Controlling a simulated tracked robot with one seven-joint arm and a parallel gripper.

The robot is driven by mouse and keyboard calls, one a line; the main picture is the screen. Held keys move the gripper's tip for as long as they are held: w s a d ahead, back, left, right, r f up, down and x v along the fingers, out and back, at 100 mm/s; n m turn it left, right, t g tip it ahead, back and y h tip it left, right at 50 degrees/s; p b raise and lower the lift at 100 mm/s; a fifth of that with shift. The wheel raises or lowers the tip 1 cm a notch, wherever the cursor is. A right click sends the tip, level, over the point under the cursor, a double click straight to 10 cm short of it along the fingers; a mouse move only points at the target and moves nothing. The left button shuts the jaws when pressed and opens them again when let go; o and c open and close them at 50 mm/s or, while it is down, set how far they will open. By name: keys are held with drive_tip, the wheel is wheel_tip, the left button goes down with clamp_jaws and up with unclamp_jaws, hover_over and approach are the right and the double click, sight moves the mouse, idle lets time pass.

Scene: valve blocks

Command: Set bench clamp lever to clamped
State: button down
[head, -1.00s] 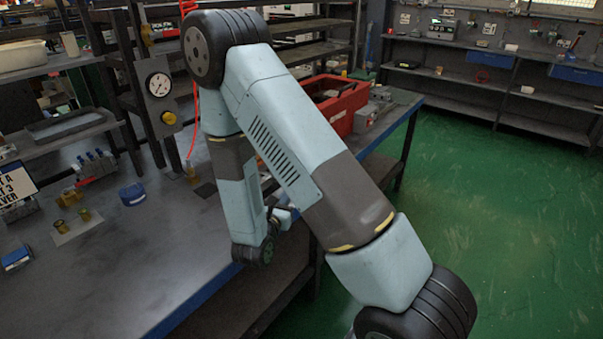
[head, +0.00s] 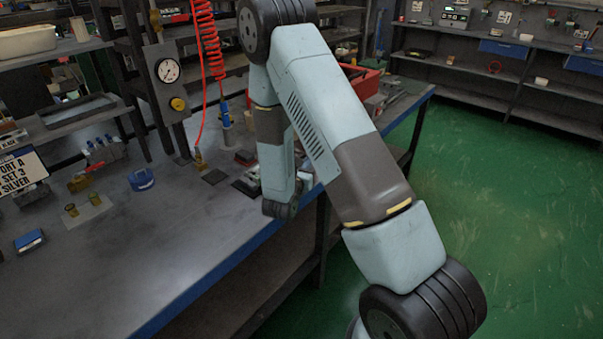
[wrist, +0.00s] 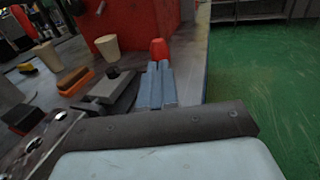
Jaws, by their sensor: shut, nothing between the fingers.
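In the wrist view a red rounded grip (wrist: 159,48) stands upright just past my fingertips; it may be the clamp lever's handle, but its base is hidden behind my fingers. My gripper (wrist: 157,66) points forward over the bench, its two blue-grey fingers together and empty. I cannot tell whether the fingertips touch the red grip. A grey metal block with a dark knob (wrist: 113,73) lies left of my fingers and may be part of the clamp. In the head view my arm hides the gripper and this part of the bench.
A red coiled hose (head: 207,40) hangs over the bench (head: 190,235). Green floor is clear right.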

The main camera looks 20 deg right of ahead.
drive_tip(key=shift+x, duration=1.25)
drive_tip(key=shift+w+a, duration=0.1)
drive_tip(key=shift+w, duration=0.05)
